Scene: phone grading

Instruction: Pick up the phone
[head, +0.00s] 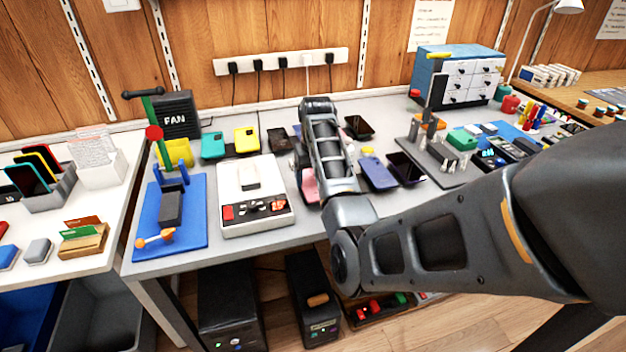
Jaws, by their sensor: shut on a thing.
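Several phones lie on the grey bench. A teal phone (212,146) and a yellow phone (246,140) are at the back left. A dark phone (278,140) lies right of them. A pink phone-like thing (308,186) shows partly beside my forearm, which covers the rest. A blue-violet phone (377,172) and black phones (407,168) (358,127) lie right of my arm. My arm reaches over the middle of the bench. My gripper is hidden behind my forearm, so I cannot see its fingers or what they touch.
A white device with a red button (254,208) and a blue mat with a clamp stand (160,228) are on the left. A metal stand (437,150) and a drawer cabinet (462,78) are on the right. A power strip (281,61) hangs on the back wall.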

